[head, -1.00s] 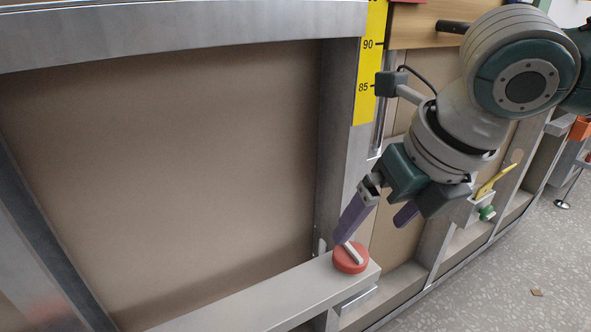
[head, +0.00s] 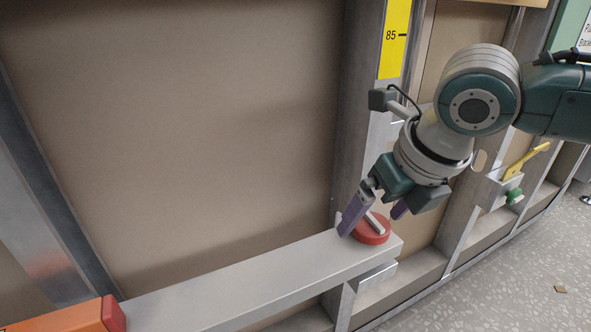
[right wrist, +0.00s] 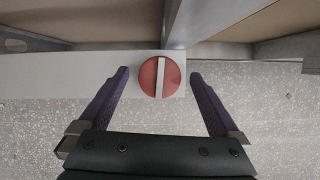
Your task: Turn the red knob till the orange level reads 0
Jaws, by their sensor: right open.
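The red knob (head: 374,233) is round with a white bar across its top. It sits at the right end of a grey metal beam (head: 260,275). In the right wrist view the knob (right wrist: 147,78) shows its bar almost upright in the picture. My right gripper (head: 372,222) is open, with one purple finger on each side of the knob; in the right wrist view (right wrist: 160,74) a gap shows on both sides. An orange body with a red end (head: 75,317), likely the level, lies at the beam's left end, cut off; no reading shows. My left gripper is out of view.
A brown panel (head: 190,130) in a metal frame stands behind the beam. A yellow scale (head: 395,40) is on the upright above the knob. A yellow lever (head: 527,160) and a green knob (head: 514,196) are to the right.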

